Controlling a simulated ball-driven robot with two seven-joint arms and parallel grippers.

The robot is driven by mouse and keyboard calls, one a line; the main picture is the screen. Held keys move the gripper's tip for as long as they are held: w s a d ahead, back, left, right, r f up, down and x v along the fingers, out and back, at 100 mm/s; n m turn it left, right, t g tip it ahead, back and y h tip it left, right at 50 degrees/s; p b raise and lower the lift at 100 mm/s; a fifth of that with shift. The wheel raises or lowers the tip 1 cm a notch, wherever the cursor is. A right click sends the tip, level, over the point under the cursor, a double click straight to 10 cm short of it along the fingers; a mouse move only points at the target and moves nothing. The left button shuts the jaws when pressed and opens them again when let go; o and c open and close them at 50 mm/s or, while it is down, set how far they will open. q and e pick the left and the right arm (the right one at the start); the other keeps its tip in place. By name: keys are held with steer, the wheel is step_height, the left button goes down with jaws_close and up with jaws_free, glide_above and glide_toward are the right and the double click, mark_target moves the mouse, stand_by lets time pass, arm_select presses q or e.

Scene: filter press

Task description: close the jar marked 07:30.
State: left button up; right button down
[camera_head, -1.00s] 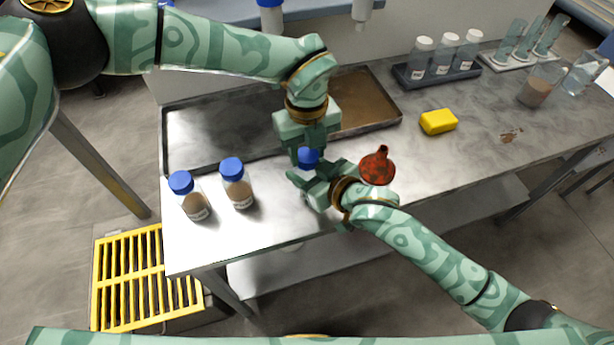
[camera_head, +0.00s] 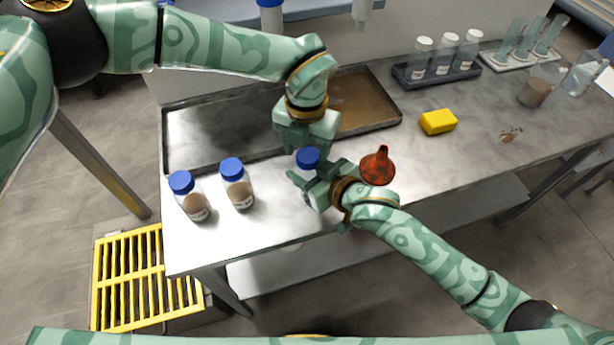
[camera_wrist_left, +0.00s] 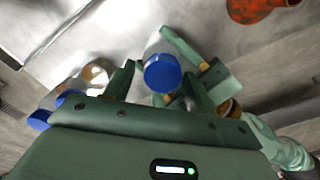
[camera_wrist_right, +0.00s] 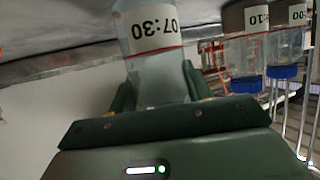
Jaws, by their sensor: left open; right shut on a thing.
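The jar marked 07:30 (camera_wrist_right: 155,35) is clear, with a white label, and appears upside down in the right wrist view. My right gripper (camera_head: 310,180) is shut on it near the table's front edge. A blue lid (camera_head: 307,158) sits at the jar's top; it also shows in the left wrist view (camera_wrist_left: 162,73). I cannot tell how tightly it is seated. My left gripper (camera_head: 304,146) is open just above the lid, its fingers on either side of it. The right gripper hides most of the jar in the head view.
Two blue-lidded jars with brown contents (camera_head: 181,183) (camera_head: 231,170) stand at the left front. A red funnel (camera_head: 377,167) lies just right of my right gripper. A yellow block (camera_head: 438,121) and a metal tray (camera_head: 185,160) lie behind. A rack (camera_head: 437,76) holds white-capped bottles.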

arm_select(q)
steer(key=shift+s+d, duration=0.2)
steer(key=shift+r, duration=2.3)
steer(key=shift+c, duration=0.2)
step_height(320, 180, up, 3)
steer(key=n, duration=0.4)
steer(key=shift+a+r, duration=0.1)
steer(key=shift+r, duration=0.05)
steer(key=shift+f, duration=4.05)
